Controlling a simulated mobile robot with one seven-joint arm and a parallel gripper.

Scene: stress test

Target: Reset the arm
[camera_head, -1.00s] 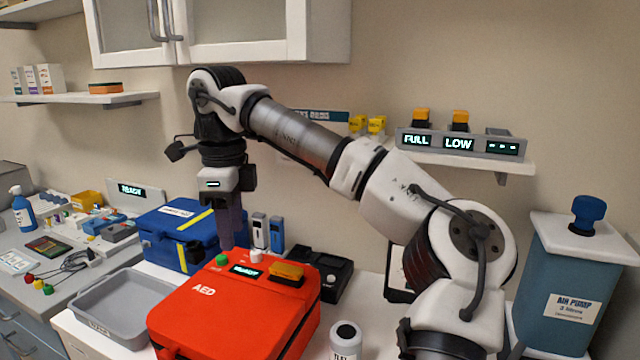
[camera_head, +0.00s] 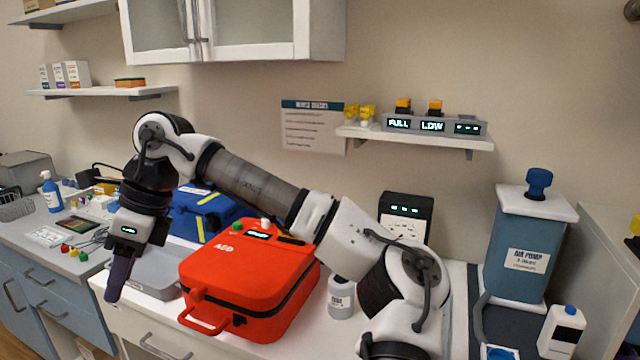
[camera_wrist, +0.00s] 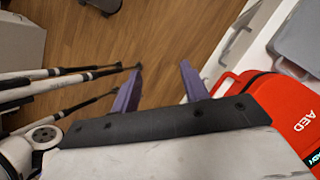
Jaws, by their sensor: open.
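My arm reaches from the lower right across the counter in the head view. My gripper (camera_head: 115,285) hangs at the left, pointing down, near the front edge of the white counter and left of the red AED case. In the wrist view my gripper (camera_wrist: 160,85) shows two purple fingers spread apart, with nothing between them and the wooden floor (camera_wrist: 165,40) beyond.
The red AED case (camera_head: 245,290) lies on the counter, also at the right of the wrist view (camera_wrist: 285,110). A grey tray (camera_head: 160,275) and blue case (camera_head: 200,215) are close to my wrist.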

